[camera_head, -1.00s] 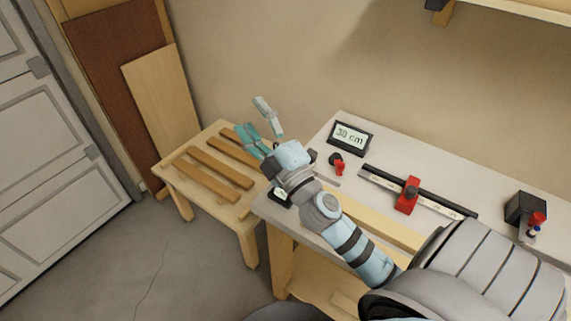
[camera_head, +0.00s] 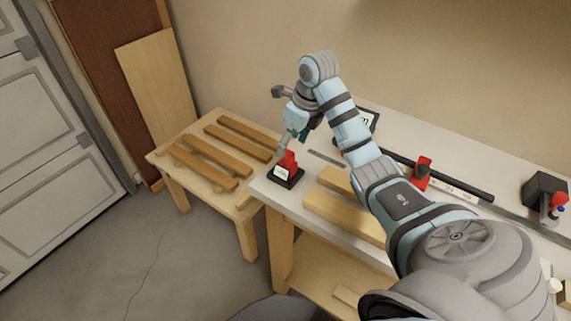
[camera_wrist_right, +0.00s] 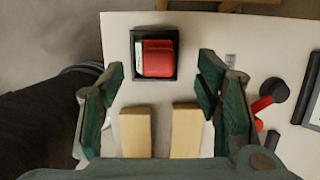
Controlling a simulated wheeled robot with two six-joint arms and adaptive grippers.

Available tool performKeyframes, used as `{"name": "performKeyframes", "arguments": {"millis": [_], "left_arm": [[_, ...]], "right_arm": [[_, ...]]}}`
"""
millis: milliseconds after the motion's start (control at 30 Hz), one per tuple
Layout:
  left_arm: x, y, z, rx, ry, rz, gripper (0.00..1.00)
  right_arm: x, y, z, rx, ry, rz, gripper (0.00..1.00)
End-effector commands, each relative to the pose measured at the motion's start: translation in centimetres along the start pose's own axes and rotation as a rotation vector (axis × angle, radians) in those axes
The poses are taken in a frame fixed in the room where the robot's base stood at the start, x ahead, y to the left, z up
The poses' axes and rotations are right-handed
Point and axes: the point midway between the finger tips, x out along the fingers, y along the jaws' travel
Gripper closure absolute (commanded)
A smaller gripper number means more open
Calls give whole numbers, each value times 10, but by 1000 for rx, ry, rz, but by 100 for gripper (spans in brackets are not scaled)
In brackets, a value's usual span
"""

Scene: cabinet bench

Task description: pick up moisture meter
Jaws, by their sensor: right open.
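The moisture meter (camera_head: 289,160) is a red device with a pale screen. It sits in a small black tray (camera_head: 293,183) at the near left corner of the white bench top. In the right wrist view the meter (camera_wrist_right: 160,58) and its tray (camera_wrist_right: 134,72) lie ahead, between the lines of the fingers. My right gripper (camera_head: 292,143) is open and points down just above the meter; in the wrist view the gripper (camera_wrist_right: 160,76) is empty between its two green-padded fingers. The wrist view does not show contact. My left gripper is not in view.
Two wood blocks (camera_wrist_right: 136,130) lie beside the tray on the bench (camera_head: 262,188). A ruler with a red slider (camera_head: 421,172) and a black holder (camera_head: 545,190) stand to the right. A low slatted table (camera_head: 185,180) is at left. My arm partly covers a display (camera_head: 368,118).

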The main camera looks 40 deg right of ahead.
Motion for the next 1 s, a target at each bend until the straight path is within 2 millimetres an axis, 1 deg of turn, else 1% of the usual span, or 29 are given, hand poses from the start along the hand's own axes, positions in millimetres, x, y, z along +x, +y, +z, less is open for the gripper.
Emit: {"name": "performKeyframes", "arguments": {"millis": [167, 333, 400, 533, 567, 900, 933, 1000], "left_arm": [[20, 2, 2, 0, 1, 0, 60], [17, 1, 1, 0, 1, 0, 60], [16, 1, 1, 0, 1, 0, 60], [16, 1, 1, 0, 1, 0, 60], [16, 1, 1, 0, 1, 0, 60], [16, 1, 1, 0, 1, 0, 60], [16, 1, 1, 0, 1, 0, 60], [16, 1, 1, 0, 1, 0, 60]], "right_arm": [[21, 2, -2, -1, -2, 2, 42], [48, 5, -2, 0, 0, 3, 42], [52, 4, -2, -1, -2, 0, 42], [52, 4, -2, -1, -2, 0, 42], [52, 4, -2, -1, -2, 0, 43], [52, 4, -2, -1, -2, 0, 98], [52, 4, -2, -1, -3, 0, 100], [52, 4, -2, -1, -3, 0, 100]]}}
